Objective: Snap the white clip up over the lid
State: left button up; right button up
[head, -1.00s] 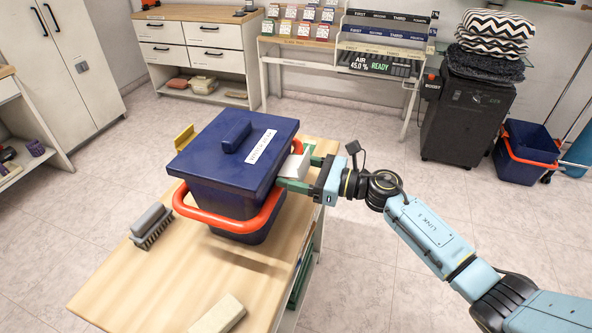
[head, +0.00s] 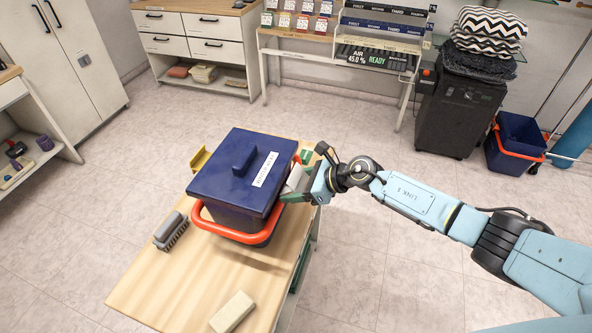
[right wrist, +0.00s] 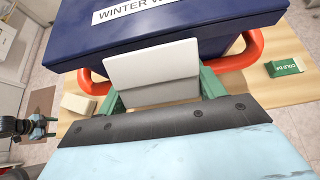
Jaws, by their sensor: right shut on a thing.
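The dark blue box (head: 232,216) stands on the wooden table with its blue lid (head: 225,170) resting on top. The lid also shows in the right wrist view (right wrist: 170,28). The white clip (right wrist: 152,68) is on the box's right side in the head view, its plate tilted outward beside the lid's edge. My right gripper (head: 293,190) is shut on the clip, with a green finger at each side of it in the right wrist view. My left arm's end (right wrist: 40,128) seems to show small at the left of the right wrist view; its jaws are unclear.
A yellow clip (head: 200,158) stands out from the box's far left side. The orange handle (head: 207,226) rings the box. A grey brush (head: 170,231) and a pale block (head: 232,312) lie on the table (head: 180,290). The table's front middle is clear.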

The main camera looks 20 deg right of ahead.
jog(key=h+p, duration=0.1)
jog(key=p, duration=0.1)
jog(key=r+g+h+p, duration=0.1)
jog(key=p, duration=0.1)
jog(key=shift+w+a+r+g+p, duration=0.15)
jog(key=shift+r+g+p, duration=0.1)
jog(key=shift+g+p, duration=0.05)
jog(key=shift+w+h, duration=0.1)
jog(key=shift+h, duration=0.6)
jog(key=shift+a+g+h+p, duration=0.15)
jog(key=shift+g+h+p, duration=0.15)
jog(key=shift+g, duration=0.1)
jog(key=shift+w+a+r+g+h, duration=0.1)
jog(key=shift+g+h, duration=0.4)
jog(key=shift+h, duration=0.2)
pick_arm(q)
jog(key=shift+r+b, duration=0.9)
jog(key=shift+r, duration=1.4)
pick_arm(e)
jog(key=shift+a+r+g+h, duration=0.1)
jog(key=shift+g+h, duration=0.35)
jog(key=shift+h, duration=0.15)
jog(key=shift+a+r+g+h, duration=0.1)
jog(key=shift+g+h, duration=0.35)
jog(key=shift+h, duration=0.15)
jog(key=o, duration=1)
pick_arm(q)
jog(key=shift+a, duration=0.1)
